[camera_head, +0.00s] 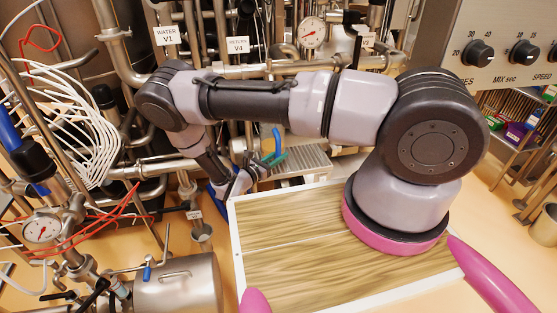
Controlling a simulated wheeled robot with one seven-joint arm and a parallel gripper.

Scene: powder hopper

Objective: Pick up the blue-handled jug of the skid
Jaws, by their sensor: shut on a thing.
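My gripper (268,160) is at the end of my arm, left of the picture's middle, small and partly hidden in clutter. A curved blue handle (277,140) stands up right at its fingertips, where a teal-green part also shows. My gripper is shut on this blue handle, which I take to be that of the jug. The jug's body cannot be clearly made out against the metal behind it. The handle is beside a ribbed metal step (305,162) of the skid.
Steel pipes and valves crowd the back and left, with white and red cables (75,110). A steel drum (180,285) stands at lower left. A gauge (42,230) is left of it. A control panel (510,45) with knobs is at upper right, above shelves of coloured boxes.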

